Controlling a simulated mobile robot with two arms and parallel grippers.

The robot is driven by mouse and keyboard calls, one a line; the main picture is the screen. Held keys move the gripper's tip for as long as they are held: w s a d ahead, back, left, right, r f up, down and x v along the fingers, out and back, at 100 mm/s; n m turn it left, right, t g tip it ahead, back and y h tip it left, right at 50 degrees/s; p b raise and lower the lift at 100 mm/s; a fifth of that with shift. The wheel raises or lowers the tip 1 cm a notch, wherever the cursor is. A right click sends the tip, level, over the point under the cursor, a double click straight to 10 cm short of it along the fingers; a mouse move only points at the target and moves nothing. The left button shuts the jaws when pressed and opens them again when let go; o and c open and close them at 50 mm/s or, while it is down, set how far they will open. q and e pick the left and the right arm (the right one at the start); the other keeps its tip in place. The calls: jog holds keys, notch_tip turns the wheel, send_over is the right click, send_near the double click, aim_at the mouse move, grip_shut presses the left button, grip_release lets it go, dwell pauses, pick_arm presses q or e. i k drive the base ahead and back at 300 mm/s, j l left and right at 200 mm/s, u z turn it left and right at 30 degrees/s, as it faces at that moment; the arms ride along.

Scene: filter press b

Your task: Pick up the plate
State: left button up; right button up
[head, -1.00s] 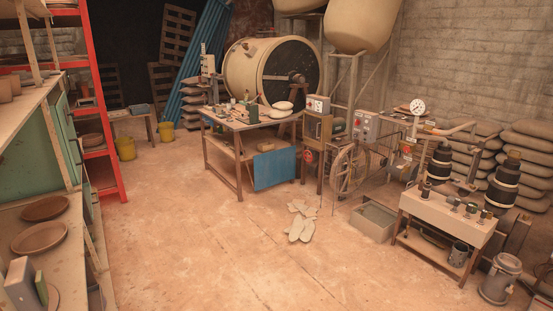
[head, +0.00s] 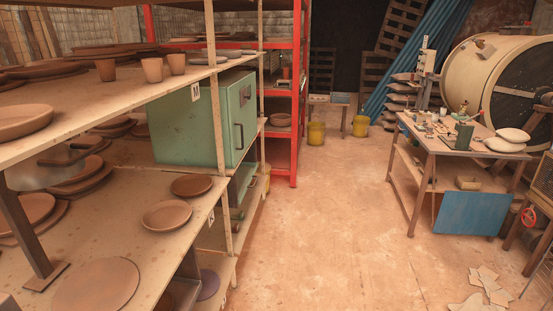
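Several brown clay plates show on the shelving at the left in the head view; I cannot tell which one the task means. A round plate (head: 167,217) lies near the front edge of the middle shelf, with a smaller plate (head: 191,185) just behind it. A flat disc (head: 97,286) lies nearer to me on the same shelf. Another plate (head: 23,121) sits on the upper shelf at the far left. Neither of my grippers is in view.
A green cabinet (head: 203,121) stands on the middle shelf. Shelf posts and the upper shelf (head: 110,107) bound the space around the plates. A red rack (head: 299,90) stands beyond. The floor (head: 318,245) between shelving and workbench (head: 421,150) is open.

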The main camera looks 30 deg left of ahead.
aim_at(191, 185)
jog(key=i+j+u, duration=0.1)
jog(key=i+u, duration=0.35)
jog(key=i, duration=1.45)
jog(key=i+u, duration=0.4)
jog(key=i+l+u, duration=0.15)
jog(key=u, duration=0.2)
jog(key=i+l+u, duration=0.25)
jog(key=u, duration=0.15)
